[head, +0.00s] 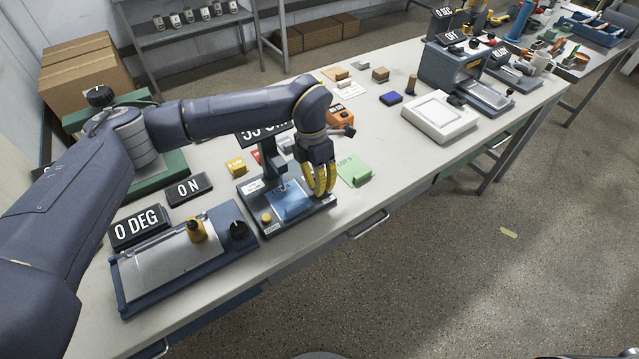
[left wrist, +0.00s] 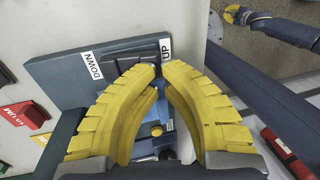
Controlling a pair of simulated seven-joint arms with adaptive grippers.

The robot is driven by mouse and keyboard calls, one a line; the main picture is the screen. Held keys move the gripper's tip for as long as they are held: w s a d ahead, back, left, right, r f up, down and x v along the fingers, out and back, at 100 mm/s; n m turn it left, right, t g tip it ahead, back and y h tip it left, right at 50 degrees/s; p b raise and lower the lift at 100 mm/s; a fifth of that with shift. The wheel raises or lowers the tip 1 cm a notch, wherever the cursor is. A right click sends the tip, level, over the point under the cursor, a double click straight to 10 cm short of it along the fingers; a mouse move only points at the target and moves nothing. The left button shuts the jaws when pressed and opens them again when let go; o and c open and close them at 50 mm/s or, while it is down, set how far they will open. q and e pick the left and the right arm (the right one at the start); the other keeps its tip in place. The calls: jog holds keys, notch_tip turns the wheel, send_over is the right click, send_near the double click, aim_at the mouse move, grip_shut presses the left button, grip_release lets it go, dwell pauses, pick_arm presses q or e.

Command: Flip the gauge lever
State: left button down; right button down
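The gauge (head: 285,222) stands near the table's front edge, with a dark display on its post and a blue sheet (head: 290,200) on its base. My left gripper (head: 322,192), with yellow fingers, hangs over the right end of the gauge base. In the left wrist view the fingertips (left wrist: 158,68) meet beside a dark part, probably the lever (left wrist: 130,62), between the DOWN label (left wrist: 92,65) and the UP label (left wrist: 165,48). Nothing is clearly held between the tips; the fingers partly cover the lever area. My right gripper (left wrist: 238,15) shows small at the top right.
A blue-framed plate device with a 0 DEG display (head: 137,226) and an ON sign (head: 189,188) stand left of the gauge. A green LOT card (head: 355,170) lies right of it. A white scale (head: 440,115) stands farther right.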

pick_arm(q)
jog(key=shift+s+d+f, duration=0.2)
jog(key=shift+s+f, duration=0.05)
jog(key=shift+f, duration=0.05)
dwell(0.4)
jog(key=shift+w+a+r, duration=0.1)
jog(key=shift+w+r, duration=0.05)
jog(key=shift+w+a+r, duration=0.3)
jog(key=shift+w+a, duration=0.05)
jog(key=shift+w, duration=0.1)
dwell(0.5)
notch_tip(320, 180, up, 14)
jog(key=s+d, duration=0.2)
jog(key=shift+s+f, duration=0.2)
jog(key=shift+s, duration=0.2)
dwell(0.4)
